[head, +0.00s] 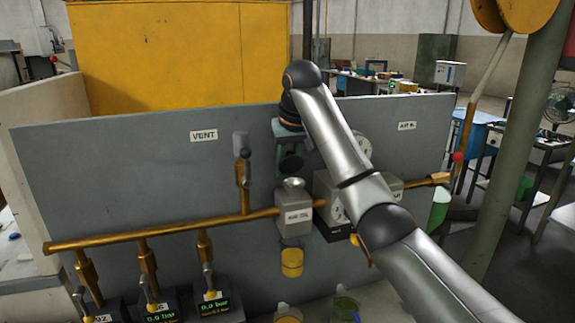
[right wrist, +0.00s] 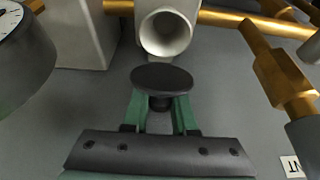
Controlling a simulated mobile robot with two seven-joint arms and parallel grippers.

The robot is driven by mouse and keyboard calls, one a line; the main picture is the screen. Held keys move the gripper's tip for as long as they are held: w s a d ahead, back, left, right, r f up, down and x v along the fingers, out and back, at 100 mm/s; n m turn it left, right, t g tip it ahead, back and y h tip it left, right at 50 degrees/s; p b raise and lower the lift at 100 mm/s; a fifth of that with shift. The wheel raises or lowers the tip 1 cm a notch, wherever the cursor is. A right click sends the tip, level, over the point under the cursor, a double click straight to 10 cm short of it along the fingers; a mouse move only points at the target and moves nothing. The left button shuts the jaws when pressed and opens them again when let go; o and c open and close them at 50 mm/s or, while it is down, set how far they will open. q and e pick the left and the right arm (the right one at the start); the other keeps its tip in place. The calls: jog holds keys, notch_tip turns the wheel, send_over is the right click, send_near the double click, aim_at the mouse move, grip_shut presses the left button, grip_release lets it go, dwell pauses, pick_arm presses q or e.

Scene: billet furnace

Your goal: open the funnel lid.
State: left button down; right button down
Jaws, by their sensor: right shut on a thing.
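The funnel (head: 293,186) is a small grey metal cup on top of the box labelled as oil, on the grey panel. Its round mouth is uncovered, and it also shows in the right wrist view (right wrist: 168,33). My right gripper (head: 290,146) is above the funnel, shut on the dark round lid (head: 290,164). In the right wrist view the lid (right wrist: 160,77) is held by its knob between the green fingers, apart from the funnel mouth. My left gripper is not in view.
A brass pipe (head: 150,232) with several valves runs along the grey panel (head: 120,160). A dial gauge (right wrist: 18,45) is beside the gripper in the right wrist view. A yellow cup (head: 292,262) hangs below the box. A green post (head: 520,150) stands at the right.

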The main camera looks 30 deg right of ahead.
aim_at(293, 156)
jog(key=shift+f+g, duration=0.1)
jog(key=shift+g, duration=0.2)
dwell(0.4)
jog(key=c, duration=0.8)
grip_release()
jog(key=shift+w, duration=0.1)
jog(key=shift+o, duration=0.2)
jog(key=v, duration=1.2)
jog(key=shift+r, duration=0.2)
